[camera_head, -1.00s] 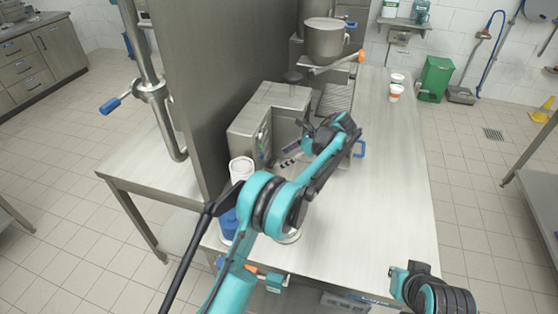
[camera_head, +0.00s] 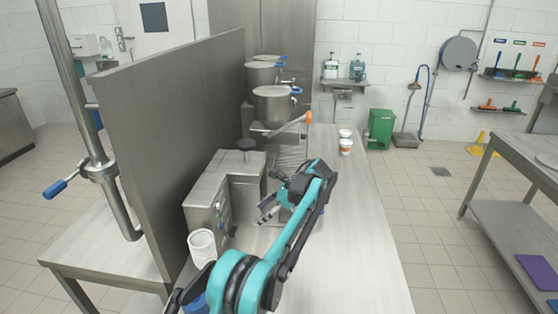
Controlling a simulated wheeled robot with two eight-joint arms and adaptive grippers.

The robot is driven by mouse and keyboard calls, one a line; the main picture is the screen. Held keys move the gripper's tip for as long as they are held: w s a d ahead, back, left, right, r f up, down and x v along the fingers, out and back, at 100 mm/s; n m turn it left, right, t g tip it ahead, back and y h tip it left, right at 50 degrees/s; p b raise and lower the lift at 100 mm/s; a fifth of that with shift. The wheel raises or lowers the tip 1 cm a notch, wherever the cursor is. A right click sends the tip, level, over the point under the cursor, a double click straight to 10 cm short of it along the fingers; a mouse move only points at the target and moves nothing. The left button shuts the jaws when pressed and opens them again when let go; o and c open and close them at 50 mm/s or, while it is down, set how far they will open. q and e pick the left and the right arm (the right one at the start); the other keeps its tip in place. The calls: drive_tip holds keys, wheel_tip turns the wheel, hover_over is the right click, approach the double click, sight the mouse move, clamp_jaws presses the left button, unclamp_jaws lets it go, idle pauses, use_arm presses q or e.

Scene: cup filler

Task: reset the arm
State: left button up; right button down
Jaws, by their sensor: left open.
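My left arm reaches in from the bottom over the steel table (camera_head: 365,235). My left gripper (camera_head: 266,210) is open and shows no object between its fingers. It is just right of the boxy steel machine (camera_head: 212,195), above the table; whether it touches anything is hard to tell. My right gripper is out of view.
A white container (camera_head: 202,246) stands at the near left, close to my arm. A tall steel panel (camera_head: 180,125) borders the table's left. Paper cups (camera_head: 345,148) and a steel pot (camera_head: 272,105) are farther back. The table's right side is clear.

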use_arm(q)
drive_tip(key=s+a+r+n+t+h, duration=0.1)
drive_tip(key=s+a+r+n+h, duration=0.25)
drive_tip(key=s, duration=0.55)
drive_tip(key=s+a+r+n+t+h, duration=0.25)
drive_tip(key=s+r+n, duration=0.2)
drive_tip(key=s, duration=0.35)
drive_tip(key=s+f+n+t+h, duration=0.1)
drive_tip(key=s+f+n, duration=0.3)
drive_tip(key=s, duration=0.5)
drive_tip(key=s+f+n+t+h, duration=0.2)
drive_tip(key=s+f+n, duration=0.2)
drive_tip(key=s, duration=0.6)
drive_tip(key=shift+s+f+n, duration=0.25)
drive_tip(key=shift+f+n, duration=0.15)
drive_tip(key=shift+n, duration=0.7)
